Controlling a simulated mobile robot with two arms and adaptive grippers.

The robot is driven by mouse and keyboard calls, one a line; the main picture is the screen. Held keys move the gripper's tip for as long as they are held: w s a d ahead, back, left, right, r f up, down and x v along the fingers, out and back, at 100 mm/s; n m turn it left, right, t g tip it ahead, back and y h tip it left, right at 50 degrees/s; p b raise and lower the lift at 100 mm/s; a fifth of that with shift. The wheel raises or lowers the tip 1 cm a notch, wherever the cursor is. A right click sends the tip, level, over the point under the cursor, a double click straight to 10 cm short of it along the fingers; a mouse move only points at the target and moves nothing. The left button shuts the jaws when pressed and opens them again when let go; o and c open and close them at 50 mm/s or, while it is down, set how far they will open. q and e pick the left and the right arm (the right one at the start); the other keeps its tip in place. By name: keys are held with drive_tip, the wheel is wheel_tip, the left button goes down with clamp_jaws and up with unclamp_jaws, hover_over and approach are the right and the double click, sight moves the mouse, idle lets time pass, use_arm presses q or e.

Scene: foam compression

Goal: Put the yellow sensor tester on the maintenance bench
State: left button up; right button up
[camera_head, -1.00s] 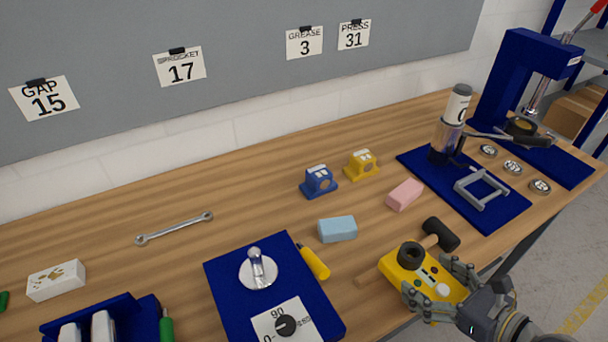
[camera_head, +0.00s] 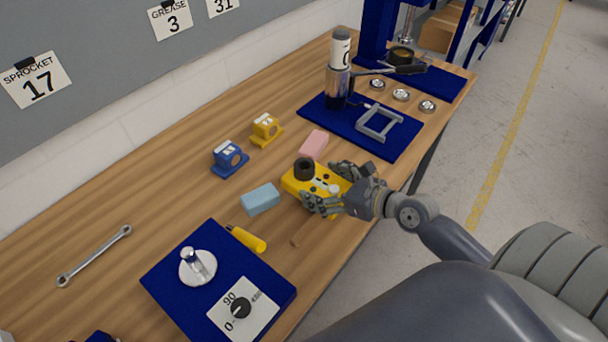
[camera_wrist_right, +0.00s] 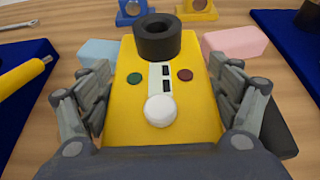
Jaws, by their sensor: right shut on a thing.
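The yellow sensor tester (camera_head: 296,184) has a black ring on its far end, a white knob, and a green and a red button. It is over the wooden bench (camera_head: 110,195) near its front edge. My right gripper (camera_head: 333,188) is shut on the tester, with a finger on each side of it. The right wrist view also shows the tester (camera_wrist_right: 122,110) between the fingers of the right gripper (camera_wrist_right: 165,95). I cannot tell whether the tester touches the bench top. The left gripper is not in view.
A light blue block (camera_head: 260,199) and a pink block (camera_head: 314,144) lie close to the tester. A mallet handle (camera_head: 308,232) shows below it, its head mostly hidden. A blue mat with a grey frame (camera_head: 379,123) is beyond. A dial board (camera_head: 165,280) is at left.

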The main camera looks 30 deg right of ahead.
sight(305, 168)
drive_tip(key=w, duration=0.4)
drive_tip(key=w+a, duration=0.1)
drive_tip(key=w, duration=0.1)
drive_tip(key=shift+w+a+f+p, duration=0.1)
drive_tip(key=shift+w+f+p, duration=0.2)
drive_tip(key=shift+p, duration=0.1)
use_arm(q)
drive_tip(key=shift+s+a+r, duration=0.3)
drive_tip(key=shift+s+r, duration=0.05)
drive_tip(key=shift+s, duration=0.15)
use_arm(e)
drive_tip(key=shift+f, duration=1.7)
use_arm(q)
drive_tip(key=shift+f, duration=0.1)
use_arm(e)
drive_tip(key=shift+f, duration=0.15)
drive_tip(key=o, duration=1.4)
drive_tip(key=shift+f, duration=0.1)
drive_tip(key=shift+c, duration=0.2)
